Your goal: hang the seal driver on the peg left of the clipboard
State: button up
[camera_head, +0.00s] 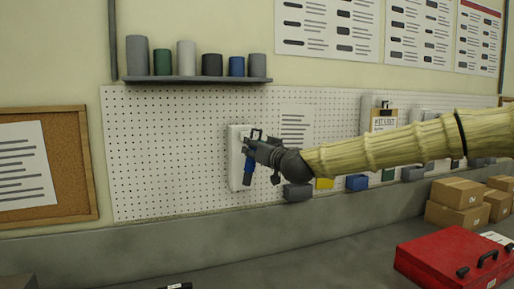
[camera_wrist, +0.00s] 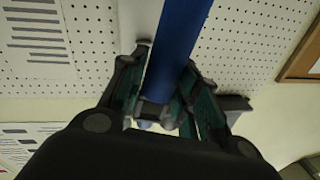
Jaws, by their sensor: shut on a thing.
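A brown clipboard (camera_head: 384,122) with a white sheet hangs farther right, above my arm. I cannot make out the peg; the gripper and driver may hide it.
The white pegboard (camera_head: 165,160) fills the wall, with a shelf of several canisters (camera_head: 198,79) above. Small coloured bins (camera_head: 357,183) line its lower edge. A red case (camera_head: 455,258) and cardboard boxes (camera_head: 458,194) stand at right.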

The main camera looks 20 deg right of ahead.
jog(key=shift+w+a+f+b, duration=0.1)
jog(key=shift+w+f, duration=0.3)
jog(key=shift+w, duration=1.2)
jog(key=shift+w+d+f+b, duration=0.1)
jog(key=shift+w+f, duration=0.35)
jog(key=shift+w, duration=1.2)
jog(key=shift+w+a+f+b, duration=0.1)
jog(key=shift+w+f, duration=0.3)
jog(key=shift+w, duration=1.3)
jog(key=o, duration=1.2)
jog(key=shift+o, duration=0.2)
